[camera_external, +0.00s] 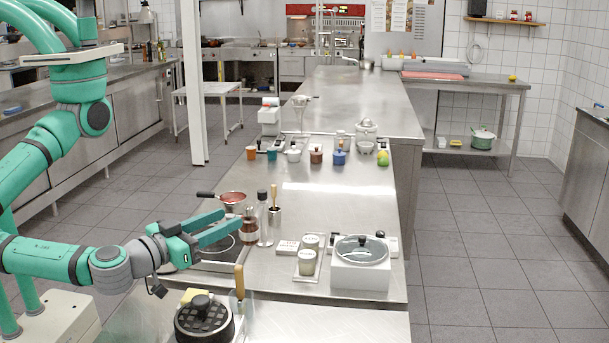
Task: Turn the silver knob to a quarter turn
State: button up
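My gripper (231,219) reaches in from the left at the end of the green arm. Its two green fingers point right and are apart, with nothing seen between them. It appears above the near left part of the steel counter (310,200), around a flat hot plate (207,262) that it partly hides. I cannot make out a silver knob for certain. A white box-shaped appliance (360,277) with a round glass lid stands to the right, apart from my gripper. No knob is clear on its front.
A brown bottle (249,228), a clear bottle (264,222) and a metal cup (275,217) stand close by the fingertips. A red saucepan (233,199) is just behind. A black round iron (203,318) is in front. Two jars (307,262) stand on a tray.

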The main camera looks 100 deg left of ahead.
jog(key=shift+w+a, duration=0.35)
jog(key=shift+w, duration=0.2)
jog(key=x, duration=1)
jog(key=shift+a, duration=0.15)
jog(key=shift+c, duration=0.4)
grip_shut()
